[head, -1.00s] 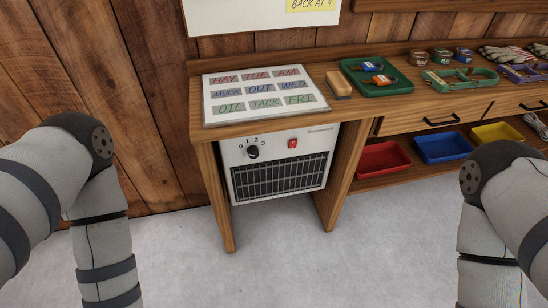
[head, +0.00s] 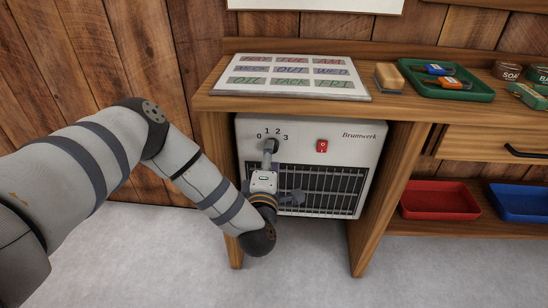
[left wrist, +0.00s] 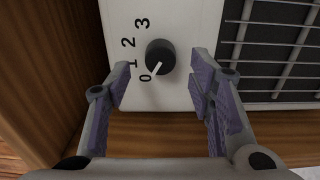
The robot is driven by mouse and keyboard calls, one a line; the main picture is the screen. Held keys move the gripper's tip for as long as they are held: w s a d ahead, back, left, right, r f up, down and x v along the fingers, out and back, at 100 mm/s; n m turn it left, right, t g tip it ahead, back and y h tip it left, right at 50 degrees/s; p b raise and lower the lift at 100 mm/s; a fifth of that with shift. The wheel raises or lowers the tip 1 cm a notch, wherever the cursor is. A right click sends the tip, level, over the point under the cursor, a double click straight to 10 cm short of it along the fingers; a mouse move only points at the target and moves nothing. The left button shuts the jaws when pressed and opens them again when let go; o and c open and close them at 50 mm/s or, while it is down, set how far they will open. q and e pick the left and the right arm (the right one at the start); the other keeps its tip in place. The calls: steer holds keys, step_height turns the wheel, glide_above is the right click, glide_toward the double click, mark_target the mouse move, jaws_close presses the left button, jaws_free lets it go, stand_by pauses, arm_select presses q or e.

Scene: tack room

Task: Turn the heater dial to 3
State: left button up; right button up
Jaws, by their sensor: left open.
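The heater (head: 340,160) is a pale box with a dark grille under the bench. Its dial (left wrist: 160,57) is a dark round knob with a white pointer, beside the printed numbers 0 to 3. In the left wrist view the pointer is aimed close to 0. My left gripper (left wrist: 160,68) is open and empty, one finger on each side of the dial with visible gaps. My right gripper is not in view.
A red switch (head: 322,146) sits right of the dial. The wooden bench (head: 225,104) overhangs the heater, with side panels flanking it. On top lie a lettered board (head: 290,98), a brush (head: 388,77) and a green tray (head: 480,93). A red bin (head: 440,202) is at right.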

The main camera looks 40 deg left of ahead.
arm_select(q)
steer(key=shift+x, duration=1.45)
steer(key=shift+d, duration=0.1)
jaws_close()
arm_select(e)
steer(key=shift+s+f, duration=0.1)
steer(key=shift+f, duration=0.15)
arm_select(q)
steer(key=shift+r+m, duration=0.1)
steer(key=shift+m, duration=0.3)
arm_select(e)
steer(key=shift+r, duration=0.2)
arm_select(q)
steer(key=m+p, duration=0.7)
steer(key=m, duration=1.6)
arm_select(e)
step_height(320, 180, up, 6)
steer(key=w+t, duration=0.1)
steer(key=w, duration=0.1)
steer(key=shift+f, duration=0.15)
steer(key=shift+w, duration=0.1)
